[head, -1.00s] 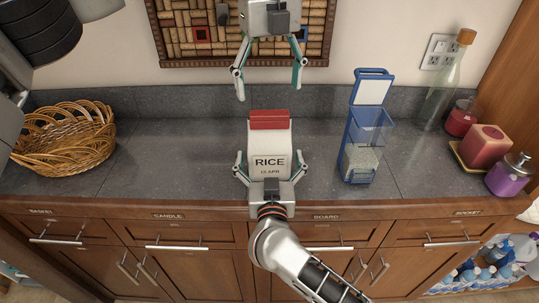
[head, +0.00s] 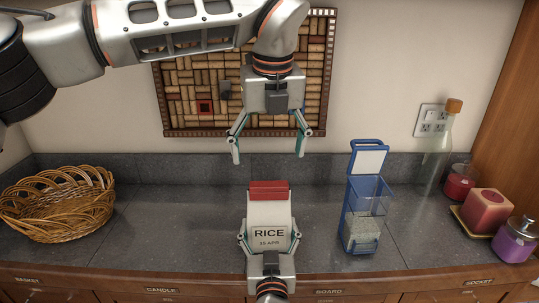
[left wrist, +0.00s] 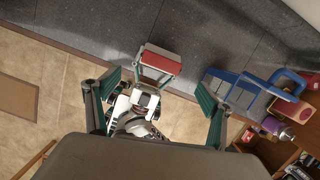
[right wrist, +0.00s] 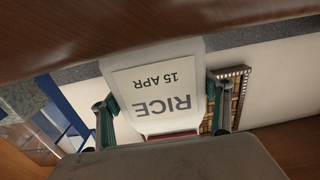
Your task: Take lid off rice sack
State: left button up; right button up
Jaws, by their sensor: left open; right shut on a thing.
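The white rice sack (head: 269,213) stands upright on the grey counter, labelled RICE, with a red lid (head: 269,190) on its top. My right gripper (head: 269,243) is shut around the sack's lower sides from the front. The sack's label also shows in the right wrist view (right wrist: 150,85), upside down. My left gripper (head: 268,158) hangs open and empty above the lid, fingers pointing down to either side of it. In the left wrist view the red lid (left wrist: 162,60) lies ahead between the open fingers, apart from them.
A blue-framed clear container (head: 362,225) with its lid raised stands to the right of the sack. A wicker basket (head: 60,205) is at the left. A corked bottle (head: 436,155), red candle (head: 487,210) and purple jar (head: 515,240) are at the right. Counter between basket and sack is clear.

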aim_at(269, 183)
pick_arm(q)
jog(key=f, duration=0.3)
jog(key=w+f+m+t, duration=0.1)
jog(key=f, duration=0.2)
jog(key=f+m+t, duration=0.1)
jog(key=f, duration=0.1)
jog(key=shift+w+f, duration=0.4)
dwell(0.4)
jog(key=c, duration=1.3)
jog(key=shift+r, duration=0.15)
jog(key=shift+r, duration=0.95)
jog(key=shift+r, duration=0.1)
